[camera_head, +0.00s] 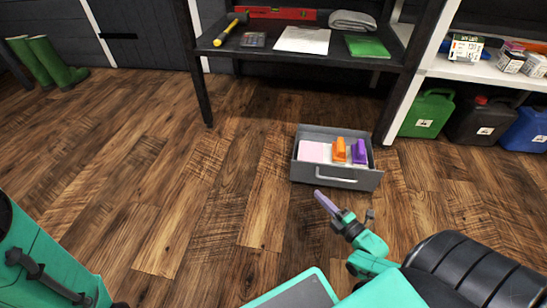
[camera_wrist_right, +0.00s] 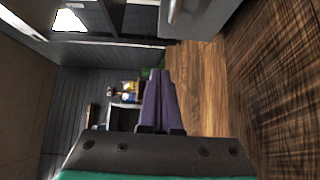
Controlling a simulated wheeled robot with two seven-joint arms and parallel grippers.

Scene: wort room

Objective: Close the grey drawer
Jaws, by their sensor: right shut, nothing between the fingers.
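The grey drawer (camera_head: 336,182) is in the middle right of the head view, below the dark desk, with its open top showing. Its silver handle (camera_head: 335,179) is on the front facing me. Inside lie a pink pad (camera_head: 312,151), an orange item (camera_head: 339,150) and a purple item (camera_head: 359,151). My right gripper (camera_head: 326,203) is shut and empty, in front of the drawer and apart from it. The right wrist view shows its purple fingers (camera_wrist_right: 159,100), with part of the grey drawer (camera_wrist_right: 207,18) and its handle (camera_wrist_right: 174,12) at the top. My left gripper is out of view.
The dark desk (camera_head: 255,54) stands behind the drawer, its right leg (camera_head: 392,112) close to the drawer's far right side. Green, black and blue canisters (camera_head: 427,113) stand at the right. Green boots (camera_head: 50,62) are at far left. The wooden floor (camera_head: 200,170) left of the drawer is clear.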

